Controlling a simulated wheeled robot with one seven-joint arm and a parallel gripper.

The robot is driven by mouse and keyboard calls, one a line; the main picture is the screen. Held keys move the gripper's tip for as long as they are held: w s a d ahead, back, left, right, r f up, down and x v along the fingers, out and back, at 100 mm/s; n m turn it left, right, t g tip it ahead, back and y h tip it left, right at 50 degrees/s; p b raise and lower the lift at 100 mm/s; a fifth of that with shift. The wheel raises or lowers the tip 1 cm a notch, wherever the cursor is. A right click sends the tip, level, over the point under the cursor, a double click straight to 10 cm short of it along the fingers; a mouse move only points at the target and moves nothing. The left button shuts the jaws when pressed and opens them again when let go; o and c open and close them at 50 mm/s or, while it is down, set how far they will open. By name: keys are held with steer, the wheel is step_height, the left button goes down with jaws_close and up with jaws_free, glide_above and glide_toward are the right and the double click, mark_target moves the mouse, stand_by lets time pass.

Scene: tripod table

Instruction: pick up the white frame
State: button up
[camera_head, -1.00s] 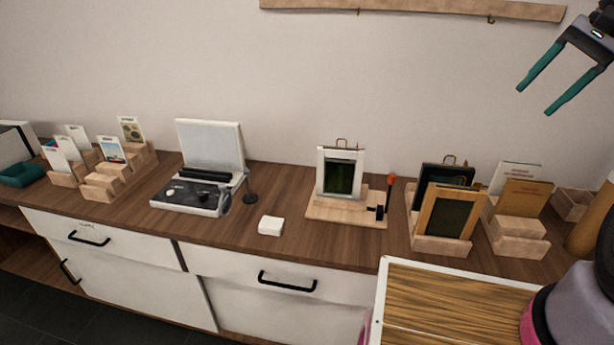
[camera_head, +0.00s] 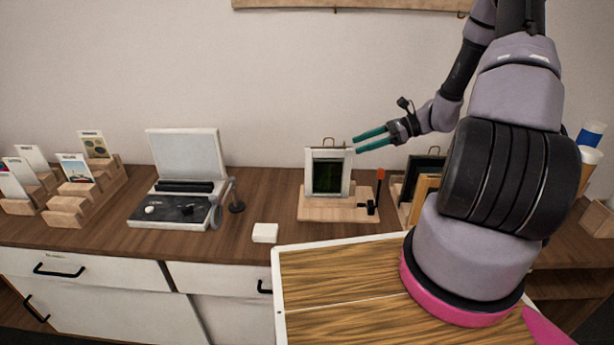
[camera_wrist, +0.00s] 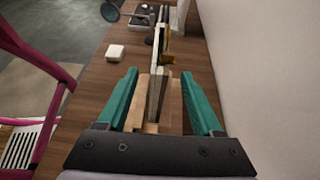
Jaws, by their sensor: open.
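The white frame (camera_head: 328,172) has a dark green panel and a small metal hanger on top. It stands upright on a light wooden stand (camera_head: 330,214) on the counter. My gripper (camera_head: 355,143) is open, its teal fingers pointing left beside the frame's upper right edge in the head view. In the wrist view my gripper (camera_wrist: 160,90) has its two teal fingers spread, with frames seen edge-on between them in the picture. I cannot tell which of these edges is the white frame. The right part of the counter is hidden behind my arm.
A dark frame (camera_head: 425,168) and a wooden frame (camera_head: 424,190) stand right of the white frame, partly hidden. A red-tipped lever (camera_head: 380,175) rises from the stand's right side.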

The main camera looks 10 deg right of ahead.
mark_target(328, 157)
steer(key=x, duration=0.6)
steer(key=shift+d, duration=0.1)
steer(key=shift+f+x, duration=0.1)
steer(key=shift+x, duration=1.25)
steer(key=shift+f+x, duration=0.15)
steer(key=shift+x, duration=1.25)
steer(key=shift+d, duration=0.1)
steer(key=shift+c, duration=0.3)
jaws_close()
